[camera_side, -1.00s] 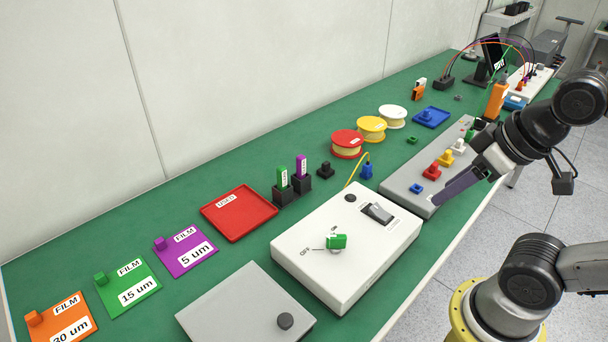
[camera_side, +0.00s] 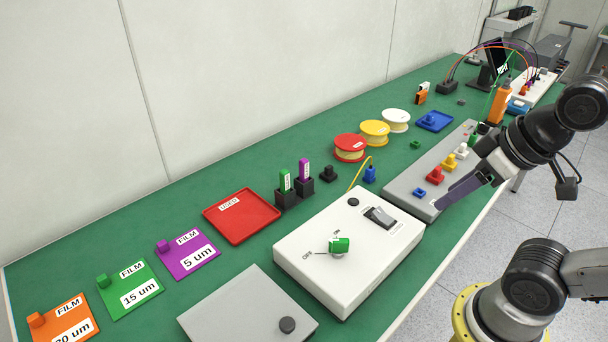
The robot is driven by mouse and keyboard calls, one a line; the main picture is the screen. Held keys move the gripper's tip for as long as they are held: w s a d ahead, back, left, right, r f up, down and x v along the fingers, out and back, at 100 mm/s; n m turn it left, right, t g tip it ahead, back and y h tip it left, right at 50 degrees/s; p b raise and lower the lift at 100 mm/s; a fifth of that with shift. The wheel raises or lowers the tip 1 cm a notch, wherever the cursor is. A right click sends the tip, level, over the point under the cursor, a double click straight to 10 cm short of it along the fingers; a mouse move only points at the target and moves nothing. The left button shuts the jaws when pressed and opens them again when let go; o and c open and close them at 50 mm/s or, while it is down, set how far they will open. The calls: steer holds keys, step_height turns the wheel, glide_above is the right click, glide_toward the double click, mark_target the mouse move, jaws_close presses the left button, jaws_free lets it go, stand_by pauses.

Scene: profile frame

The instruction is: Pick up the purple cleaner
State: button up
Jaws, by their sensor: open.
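The purple cleaner (camera_side: 304,170) is a slim upright stick with a white label, standing in a small black holder (camera_side: 304,188). A similar green cleaner (camera_side: 285,181) stands just left of it in its own black holder. My gripper (camera_side: 439,205) is at the right, above the grey panel, pointing down and left. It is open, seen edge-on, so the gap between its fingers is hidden. It is well apart from the purple cleaner, and nothing shows in it.
A red tray (camera_side: 241,216) is left of the cleaners. Red (camera_side: 349,148), yellow and white spools stand behind. A small black block (camera_side: 328,174) is right of the purple cleaner.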

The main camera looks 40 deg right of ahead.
steer(key=shift+o, duration=1.1)
